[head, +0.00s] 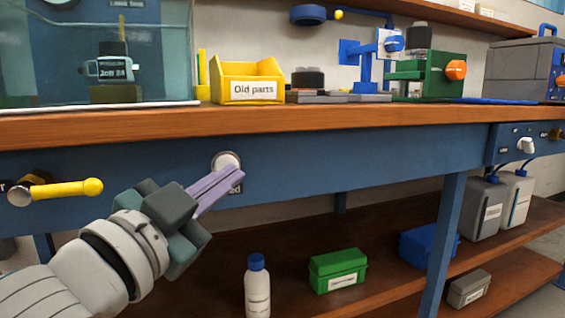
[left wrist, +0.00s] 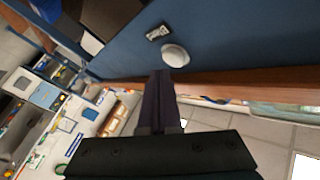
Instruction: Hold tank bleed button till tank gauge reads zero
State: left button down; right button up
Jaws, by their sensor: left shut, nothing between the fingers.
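A round pale button (head: 224,159) sits on the blue front panel under the bench top. It also shows in the left wrist view (left wrist: 175,56), beside a small label too small to read. My left gripper (head: 238,174) is shut and empty, its purple fingers pointing at the button and covering its lower right part in the head view. In the left wrist view the fingertips (left wrist: 163,74) end just below the button's edge. I cannot tell whether they touch it. No gauge reading can be made out. My right gripper is not in view.
A yellow lever (head: 66,189) sticks out of the panel left of my left arm. A clear tank (head: 160,60) and a yellow "Old parts" bin (head: 249,90) stand on the bench top (head: 330,116). A white bottle (head: 257,290) and a green box (head: 337,271) are below.

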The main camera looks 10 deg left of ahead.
pick_arm(q)
jog(key=s+d, duration=0.1)
jog(key=s, duration=0.1)
jog(key=s+d+p, duration=0.1)
jog(key=s+d, duration=0.1)
dwell(0.6)
jog(key=shift+a, duration=0.1)
